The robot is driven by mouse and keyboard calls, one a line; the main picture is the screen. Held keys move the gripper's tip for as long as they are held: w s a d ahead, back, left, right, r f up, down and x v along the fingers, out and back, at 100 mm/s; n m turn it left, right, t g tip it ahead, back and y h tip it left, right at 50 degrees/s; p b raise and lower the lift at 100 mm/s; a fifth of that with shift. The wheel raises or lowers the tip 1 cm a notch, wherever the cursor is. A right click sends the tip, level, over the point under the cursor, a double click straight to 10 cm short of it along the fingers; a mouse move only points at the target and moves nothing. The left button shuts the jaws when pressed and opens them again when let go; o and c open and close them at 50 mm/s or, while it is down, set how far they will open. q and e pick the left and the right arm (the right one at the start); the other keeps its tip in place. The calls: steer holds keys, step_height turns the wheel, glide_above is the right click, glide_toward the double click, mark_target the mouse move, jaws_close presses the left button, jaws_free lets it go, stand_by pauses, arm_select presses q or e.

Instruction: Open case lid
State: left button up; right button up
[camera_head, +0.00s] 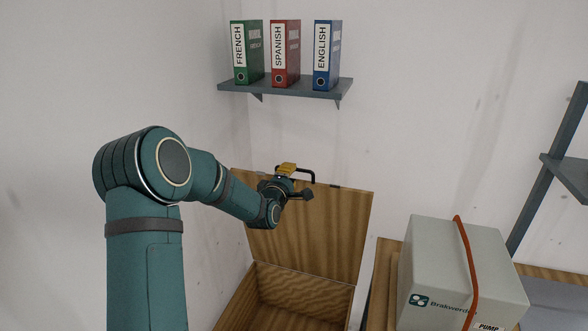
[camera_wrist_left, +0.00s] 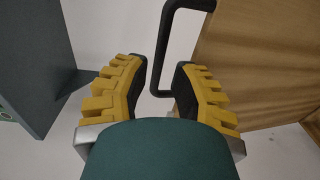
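The wooden case (camera_head: 300,290) stands at the bottom middle of the head view, its lid (camera_head: 325,230) raised steeply and its inside showing. A black handle (camera_head: 312,174) is at the lid's top edge; it also shows in the left wrist view (camera_wrist_left: 160,60). My left gripper (camera_head: 287,169) is at this top edge, beside the handle. In the left wrist view its yellow-padded fingers (camera_wrist_left: 158,95) are spread apart, with part of the handle between them, nearer the right finger. Whether a finger touches the handle I cannot tell. My right gripper is not in view.
A wall shelf (camera_head: 290,88) with green, red and blue binders hangs above the lid. A grey pump box (camera_head: 440,265) with a red strap stands right of the case. A dark frame (camera_head: 550,165) is at far right. White wall lies behind the lid.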

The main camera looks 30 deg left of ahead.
arm_select(q)
steer(key=shift+x, duration=2.05)
jaws_close()
